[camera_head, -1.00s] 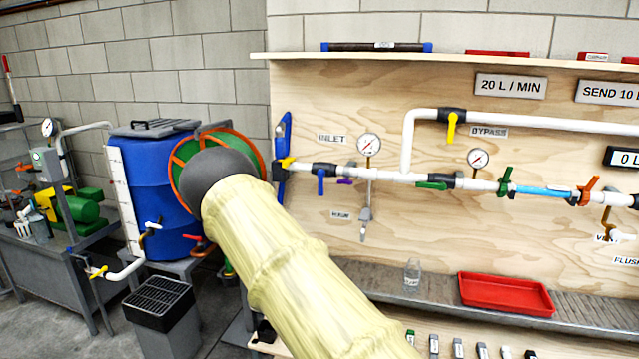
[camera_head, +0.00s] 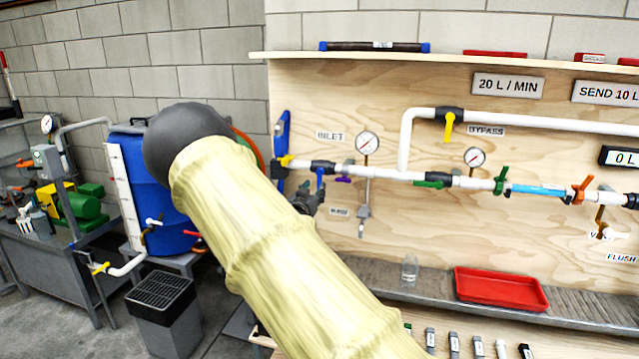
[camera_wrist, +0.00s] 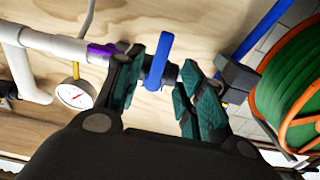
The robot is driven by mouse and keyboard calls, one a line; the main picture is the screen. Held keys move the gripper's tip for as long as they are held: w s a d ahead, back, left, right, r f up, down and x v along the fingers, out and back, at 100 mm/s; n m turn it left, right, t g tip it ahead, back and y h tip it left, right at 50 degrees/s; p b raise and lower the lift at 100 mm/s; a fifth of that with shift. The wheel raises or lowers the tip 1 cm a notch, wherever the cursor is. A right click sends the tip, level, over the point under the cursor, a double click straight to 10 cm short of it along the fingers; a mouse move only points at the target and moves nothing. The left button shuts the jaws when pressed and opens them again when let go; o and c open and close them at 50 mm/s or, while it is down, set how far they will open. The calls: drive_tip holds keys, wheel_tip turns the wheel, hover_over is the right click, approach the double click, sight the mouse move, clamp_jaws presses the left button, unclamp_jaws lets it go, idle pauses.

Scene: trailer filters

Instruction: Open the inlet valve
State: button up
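The inlet valve has a blue lever handle (camera_head: 320,178) on the white pipe under the INLET label (camera_head: 330,136). The handle hangs down, across the pipe. In the wrist view the blue handle (camera_wrist: 158,60) stands between the two teal-padded fingers of my gripper (camera_wrist: 162,66). The fingers are apart, with visible space on both sides of the handle. In the head view my gripper (camera_head: 309,196) shows just below the handle, partly hidden behind my arm.
A pressure gauge (camera_head: 367,144) and a purple handle (camera_head: 343,179) sit just right of the inlet valve. A yellow handle (camera_head: 286,160) and a hose reel (camera_wrist: 306,85) are on its other side. A red tray (camera_head: 500,288) lies on the shelf below.

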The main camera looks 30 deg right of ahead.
sight(319, 184)
drive_tip(key=p+x, duration=0.1)
drive_tip(key=x, duration=0.5)
drive_tip(key=shift+w+d, duration=0.2)
clamp_jaws()
